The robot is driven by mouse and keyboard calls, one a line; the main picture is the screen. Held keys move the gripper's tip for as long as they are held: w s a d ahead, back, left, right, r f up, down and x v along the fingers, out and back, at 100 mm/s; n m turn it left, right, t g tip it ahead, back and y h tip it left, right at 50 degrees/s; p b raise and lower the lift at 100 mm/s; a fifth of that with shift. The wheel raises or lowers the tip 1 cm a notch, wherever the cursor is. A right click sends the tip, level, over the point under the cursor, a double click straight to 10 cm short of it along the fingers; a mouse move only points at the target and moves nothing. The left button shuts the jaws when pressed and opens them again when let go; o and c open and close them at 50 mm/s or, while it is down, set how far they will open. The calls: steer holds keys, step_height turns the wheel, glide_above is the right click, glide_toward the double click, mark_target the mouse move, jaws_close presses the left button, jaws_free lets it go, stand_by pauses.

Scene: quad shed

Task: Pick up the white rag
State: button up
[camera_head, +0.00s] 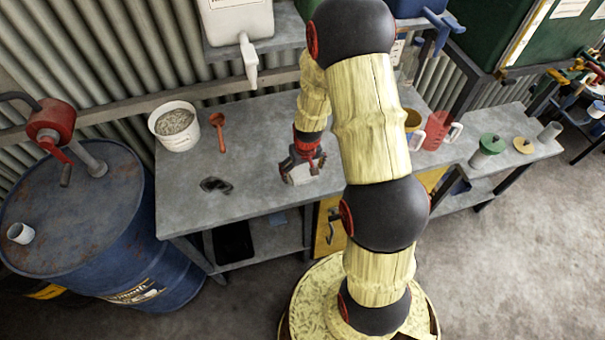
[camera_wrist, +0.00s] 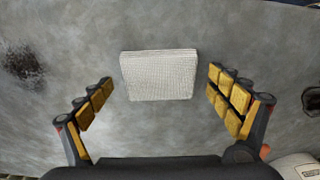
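The white rag (camera_wrist: 158,76) is a folded, textured rectangle lying flat on the grey workbench (camera_wrist: 215,30). In the wrist view it sits between and slightly beyond the fingertips of my gripper (camera_wrist: 160,98). The fingers are spread wide on either side and do not touch it. In the head view my gripper (camera_head: 303,165) points down at the bench, and part of the white rag (camera_head: 297,175) shows below it, partly hidden by the fingers.
On the bench stand a white bucket of grey contents (camera_head: 175,127), a red scoop (camera_head: 219,131), a dark item (camera_head: 215,185) and a red jug (camera_head: 436,131). A blue drum (camera_head: 75,205) with a red pump stands left. The bench around the rag is clear.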

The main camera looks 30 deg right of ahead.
mark_target(302, 171)
steer(key=c, duration=1)
steer(key=shift+r, duration=0.45)
step_height(302, 171, up, 3)
steer(key=shift+f, duration=0.15)
steer(key=s+d+r, duration=0.2)
steer(key=s+r, duration=0.1)
steer(key=s, duration=0.1)
steer(key=s+d+r, duration=0.2)
steer(key=s+r, duration=0.1)
steer(key=s, duration=0.1)
steer(key=s+d+r, duration=0.2)
steer(key=s+r, duration=0.1)
steer(key=s, duration=0.1)
steer(key=shift+s+d+r, duration=0.15)
steer(key=shift+d+r, duration=0.05)
steer(key=shift+d, duration=0.15)
